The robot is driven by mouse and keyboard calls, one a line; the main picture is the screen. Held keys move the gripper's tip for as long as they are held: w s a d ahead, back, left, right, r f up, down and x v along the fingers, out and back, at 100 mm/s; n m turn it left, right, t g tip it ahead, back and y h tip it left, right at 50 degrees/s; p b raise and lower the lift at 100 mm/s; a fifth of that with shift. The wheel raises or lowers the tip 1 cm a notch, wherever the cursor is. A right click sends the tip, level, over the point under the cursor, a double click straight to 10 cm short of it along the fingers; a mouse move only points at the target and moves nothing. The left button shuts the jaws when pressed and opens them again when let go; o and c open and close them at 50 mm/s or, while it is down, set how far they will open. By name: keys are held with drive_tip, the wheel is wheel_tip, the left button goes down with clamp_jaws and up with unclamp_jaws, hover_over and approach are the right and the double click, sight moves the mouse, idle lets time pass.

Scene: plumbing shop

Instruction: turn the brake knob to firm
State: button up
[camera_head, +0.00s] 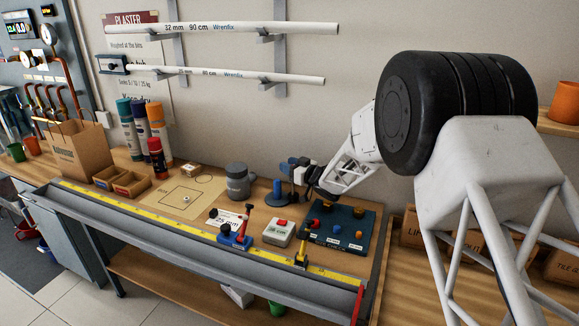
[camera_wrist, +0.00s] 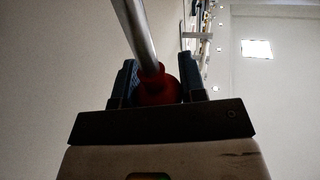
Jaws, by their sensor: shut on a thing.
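My gripper (camera_head: 291,163) is over the back of the bench, above a small blue upright stand (camera_head: 277,190). In the wrist view my gripper (camera_wrist: 157,84) has its two dark fingers shut on a round red part (camera_wrist: 157,86) at the end of a metal rod (camera_wrist: 137,35). In the head view this red part is hidden or too small to make out. I cannot tell whether it is the brake knob. A blue tool with a red lever (camera_head: 243,222) and dark knobs stands at the bench front. No marking for firm is readable.
A dark blue panel (camera_head: 325,240) with orange knobs lies right of a grey box with a red button (camera_head: 279,232). A yellow tape (camera_head: 150,220) runs along the front edge. White pipes (camera_head: 222,29) hang on the wall.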

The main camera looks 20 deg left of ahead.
drive_tip(key=n+g, duration=0.1)
drive_tip(key=g, duration=0.1)
drive_tip(key=n+g, duration=0.1)
drive_tip(key=g, duration=0.1)
drive_tip(key=n+g, duration=0.2)
drive_tip(key=shift+s+g+y, duration=0.25)
drive_tip(key=shift+g+y, duration=0.05)
drive_tip(key=shift+y, duration=0.1)
drive_tip(key=shift+s+r+n+g+h, duration=0.15)
drive_tip(key=shift+n+g+h, duration=0.1)
drive_tip(key=shift+n+g, duration=0.65)
drive_tip(key=shift+s+f+n+g+h, duration=0.1)
drive_tip(key=shift+n+g+h, duration=0.35)
drive_tip(key=shift+g, duration=0.8)
drive_tip(key=shift+s+r+n+g+h, duration=0.1)
drive_tip(key=shift+s+n+g, duration=0.05)
drive_tip(key=shift+n+g, duration=0.8)
drive_tip(key=o, duration=0.9)
drive_tip(key=shift+c, duration=0.2)
